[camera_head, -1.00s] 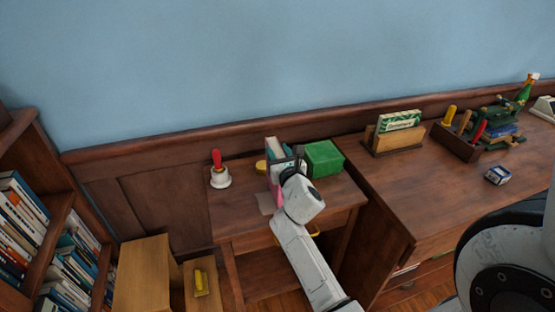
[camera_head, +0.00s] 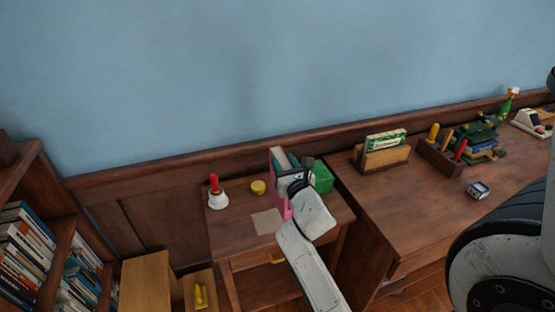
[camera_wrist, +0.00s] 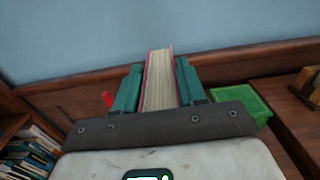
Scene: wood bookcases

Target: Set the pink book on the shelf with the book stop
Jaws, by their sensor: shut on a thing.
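My gripper (camera_head: 284,160) is shut on the pink book (camera_head: 284,207), which stands upright between its two teal fingers. In the wrist view the gripper (camera_wrist: 160,85) has a finger on each side of the book (camera_wrist: 159,80); its pale page edges face the camera and a pink cover edge shows.
A red-handled bell (camera_head: 217,195), a yellow round thing (camera_head: 258,187) and a paper sheet (camera_head: 267,221) are on the side table (camera_head: 236,228). The green box (camera_head: 323,178) is close to my gripper. Bookcases with books (camera_head: 25,245) stand left; a cluttered desk (camera_head: 420,205) stands right.

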